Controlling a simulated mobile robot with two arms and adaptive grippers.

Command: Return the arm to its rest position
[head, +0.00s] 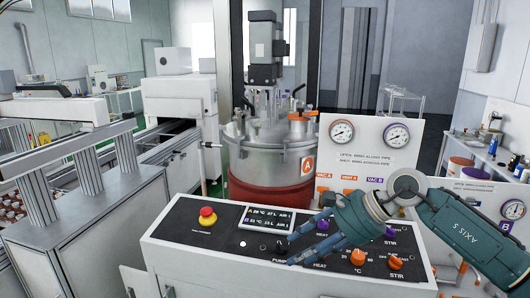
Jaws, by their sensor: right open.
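My right arm, dark teal and marked "AXIS 5", comes in from the right side of the head view. My right gripper (302,242) is open and empty. It hangs in front of or over the control console (190,236), with its fingers pointing left and down near the pump and heat controls. It hides part of the panel there; whether it touches the panel I cannot tell. My left gripper is not in view.
The console carries a red emergency button (208,216), a small display (266,219) and orange knobs (358,257). A gauge panel (350,157) stands behind my arm. A steel vessel (262,150) stands behind the console. A conveyor frame (75,200) is at left.

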